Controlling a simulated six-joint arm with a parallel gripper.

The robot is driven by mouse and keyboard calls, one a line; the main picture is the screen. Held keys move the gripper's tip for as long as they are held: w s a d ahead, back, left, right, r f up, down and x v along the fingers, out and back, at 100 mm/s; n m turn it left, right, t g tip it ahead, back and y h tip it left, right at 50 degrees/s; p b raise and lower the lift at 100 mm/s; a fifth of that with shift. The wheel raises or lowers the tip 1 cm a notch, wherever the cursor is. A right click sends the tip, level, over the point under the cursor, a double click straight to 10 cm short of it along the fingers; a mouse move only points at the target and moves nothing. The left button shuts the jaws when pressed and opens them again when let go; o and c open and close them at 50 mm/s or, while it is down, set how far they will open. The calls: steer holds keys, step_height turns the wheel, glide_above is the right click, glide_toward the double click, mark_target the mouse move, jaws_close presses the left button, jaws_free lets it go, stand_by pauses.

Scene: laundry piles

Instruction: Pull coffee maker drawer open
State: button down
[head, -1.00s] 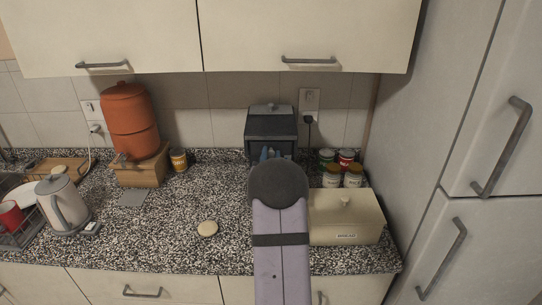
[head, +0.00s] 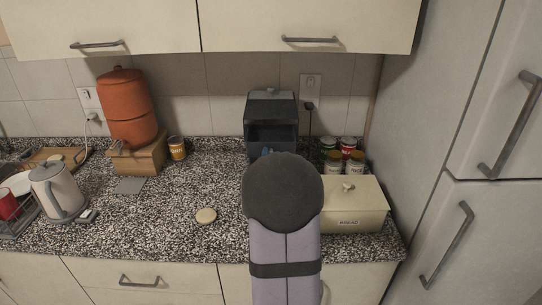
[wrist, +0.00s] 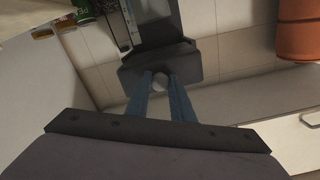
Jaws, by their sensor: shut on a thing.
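The black coffee maker (head: 271,108) stands against the tiled back wall, with a dark recess in its front. In the wrist view its dark front piece (wrist: 185,62) carries a pale round knob (wrist: 160,84). My gripper (wrist: 160,88) has its two blue fingers shut on this knob, one on each side. In the head view only a bit of blue finger shows in front of the coffee maker, and my arm hides the rest. How far the drawer is out cannot be told.
A cream bread box (head: 355,211) and several jars (head: 345,158) stand close on the right. A fridge (head: 490,190) closes off the right side. An orange dispenser (head: 130,100) and kettle (head: 58,190) are on the left.

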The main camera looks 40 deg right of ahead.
steer(key=shift+s+a, duration=0.15)
steer(key=c, duration=1.9)
jaws_free()
steer(key=shift+o, duration=0.2)
steer(key=b+v, duration=0.5)
steer(key=v, duration=0.2)
steer(key=shift+s+a+r, duration=0.1)
steer(key=shift+a, duration=0.05)
